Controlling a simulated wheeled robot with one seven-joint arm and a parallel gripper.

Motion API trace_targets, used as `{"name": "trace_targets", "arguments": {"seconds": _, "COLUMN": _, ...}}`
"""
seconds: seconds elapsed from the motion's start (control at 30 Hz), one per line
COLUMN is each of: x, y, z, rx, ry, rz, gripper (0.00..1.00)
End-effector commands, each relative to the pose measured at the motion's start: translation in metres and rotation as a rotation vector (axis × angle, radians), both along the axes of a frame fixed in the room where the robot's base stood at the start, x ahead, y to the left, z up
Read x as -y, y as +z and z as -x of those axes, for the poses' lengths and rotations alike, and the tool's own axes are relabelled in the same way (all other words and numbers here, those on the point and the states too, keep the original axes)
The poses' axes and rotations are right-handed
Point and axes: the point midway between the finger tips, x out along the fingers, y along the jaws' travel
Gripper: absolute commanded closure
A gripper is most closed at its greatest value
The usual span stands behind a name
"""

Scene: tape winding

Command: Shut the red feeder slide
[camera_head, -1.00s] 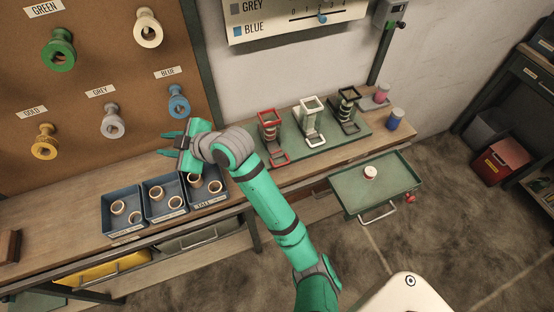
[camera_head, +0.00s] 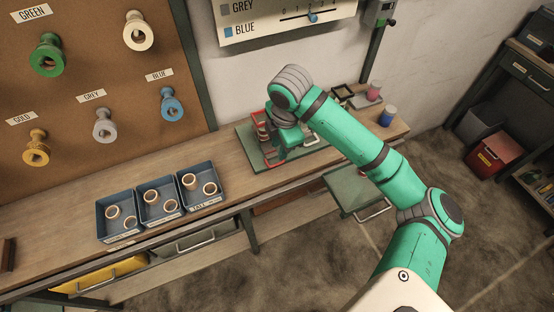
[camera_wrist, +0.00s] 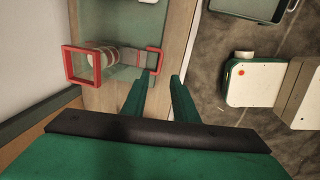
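The red feeder (camera_wrist: 82,64) stands on the green board; in the wrist view its red square frame is at the left, with pale rings beside it. The red handle of its slide (camera_wrist: 154,62) is out to the right, apart from the frame, so the slide looks pulled out. My gripper (camera_wrist: 160,78) points down with a gap between its two green fingers, which hold nothing. Its left fingertip is very near the handle; I cannot tell if they touch. In the head view my gripper (camera_head: 283,146) partly hides the red feeder (camera_head: 260,122).
The other feeders are mostly hidden behind my arm; the black one (camera_head: 342,92) shows. A blue jar (camera_head: 388,116) and a pink spool (camera_head: 373,91) stand to the right. Blue trays with rings (camera_head: 120,198) are at the left. The bench between them is clear.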

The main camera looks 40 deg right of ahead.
Motion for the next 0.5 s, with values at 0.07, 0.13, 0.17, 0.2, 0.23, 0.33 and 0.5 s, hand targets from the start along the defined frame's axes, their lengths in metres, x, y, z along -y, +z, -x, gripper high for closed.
{"name": "trace_targets", "arguments": {"seconds": 0.07, "x": 0.000, "y": -0.012, "z": -0.001, "rx": -0.002, "ry": 0.000, "rz": -0.004, "gripper": 0.74}}
{"name": "trace_targets", "arguments": {"seconds": 0.13, "x": 0.000, "y": -0.024, "z": -0.004, "rx": -0.001, "ry": 0.000, "rz": -0.003, "gripper": 0.74}}
{"name": "trace_targets", "arguments": {"seconds": 0.17, "x": 0.000, "y": -0.029, "z": -0.005, "rx": -0.001, "ry": 0.000, "rz": -0.003, "gripper": 0.74}}
{"name": "trace_targets", "arguments": {"seconds": 0.2, "x": 0.000, "y": -0.037, "z": -0.006, "rx": -0.001, "ry": 0.001, "rz": -0.003, "gripper": 0.74}}
{"name": "trace_targets", "arguments": {"seconds": 0.23, "x": 0.000, "y": -0.042, "z": -0.007, "rx": -0.001, "ry": 0.001, "rz": -0.003, "gripper": 0.74}}
{"name": "trace_targets", "arguments": {"seconds": 0.33, "x": 0.000, "y": -0.059, "z": -0.011, "rx": 0.000, "ry": 0.000, "rz": -0.004, "gripper": 0.74}}
{"name": "trace_targets", "arguments": {"seconds": 0.5, "x": 0.002, "y": -0.082, "z": -0.014, "rx": 0.001, "ry": 0.001, "rz": -0.004, "gripper": 0.74}}
